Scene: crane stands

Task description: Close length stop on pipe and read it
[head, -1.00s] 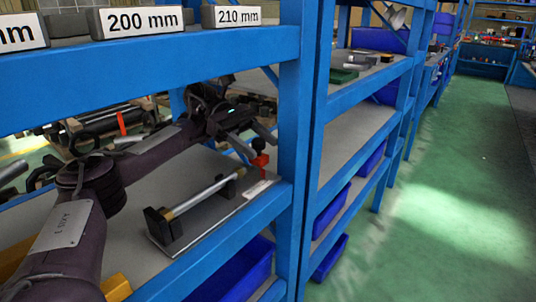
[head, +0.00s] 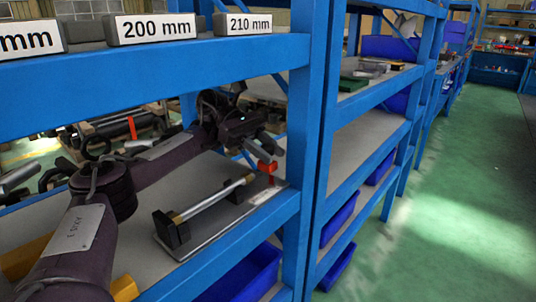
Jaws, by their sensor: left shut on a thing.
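A silver pipe (head: 215,196) with a brass-coloured near end lies across two black supports on a grey base plate (head: 208,240), on the shelf. The near support (head: 171,231) is a black block at the pipe's left end. The red length stop (head: 266,167) stands at the far right end of the plate, beyond the pipe's end. A pale scale strip (head: 261,194) lies on the plate below it; its marks are too small to read. My left gripper (head: 265,147) is at the top of the length stop and shut on it, hiding its upper part. My right gripper is not in view.
The blue rack upright (head: 305,170) stands just right of the plate. Above, a blue shelf beam carries blocks labelled 200 mm (head: 154,28) and 210 mm (head: 243,24). A blue bin (head: 240,279) sits below. The green aisle at right is clear.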

